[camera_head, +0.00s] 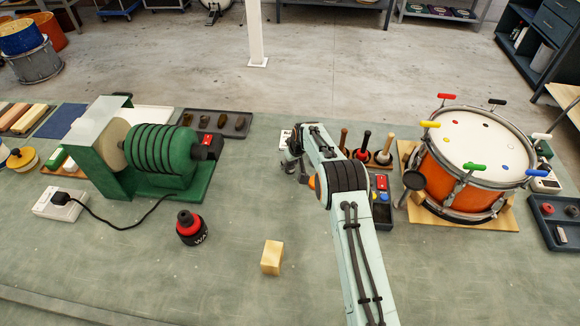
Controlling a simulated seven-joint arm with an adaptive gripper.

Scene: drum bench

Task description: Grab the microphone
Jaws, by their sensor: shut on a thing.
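My gripper (291,168) is at the end of the pale arm, low over the middle of the bench. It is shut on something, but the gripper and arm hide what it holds. A dark round head (413,180) at the left side of the orange drum looks like a microphone; it is too small to be sure. It stands well to the right of my gripper and apart from it. No other microphone can be made out.
A green winding machine (160,155) with a black cable stands at left. A black-and-red round tool (190,228) and a wooden block (271,257) are in front. The orange drum (465,175) sits at right. Upright-handled tools (364,146) stand behind my arm. The front bench is mostly clear.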

